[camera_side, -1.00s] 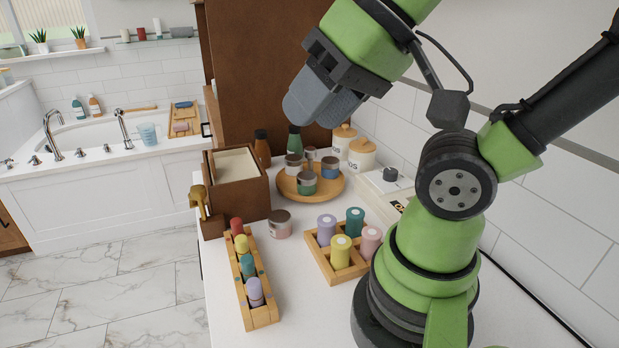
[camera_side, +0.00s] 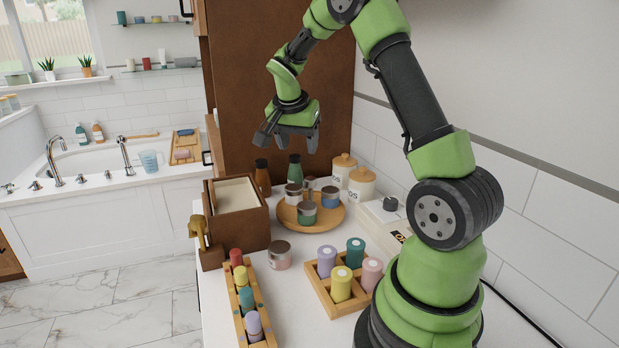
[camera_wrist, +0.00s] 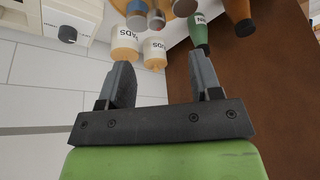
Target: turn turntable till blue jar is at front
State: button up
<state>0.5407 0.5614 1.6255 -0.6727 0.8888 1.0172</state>
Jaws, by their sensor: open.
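The round wooden turntable (camera_side: 336,219) stands on the counter, and its edge shows at the top of the wrist view (camera_wrist: 184,8). The blue jar (camera_side: 330,198) is on its right side in the side view. A green jar (camera_side: 306,216) is at the near side, and a grey-lidded jar (camera_side: 293,197) at the left. A small post (camera_side: 309,186) rises among them. My gripper (camera_side: 289,143) is open and empty, above and behind the turntable, apart from it. Its two fingers (camera_wrist: 163,78) are spread in the wrist view.
Two wooden-lidded canisters (camera_side: 361,186) stand right behind the turntable; brown (camera_side: 262,178) and green (camera_side: 295,170) bottles stand behind it. A brown box (camera_side: 241,214) is at left. A pink jar (camera_side: 280,256), a bottle rack (camera_side: 262,305) and a divided tray (camera_side: 325,292) are nearer.

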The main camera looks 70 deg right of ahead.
aim_at(310, 179)
jog(key=shift+m+g, duration=0.3)
jog(key=shift+m, duration=0.1)
jog(key=x, duration=0.6)
jog(key=d+x, duration=0.1)
jog(key=x, duration=0.5)
jog(key=shift+d, duration=0.2)
grip_shut()
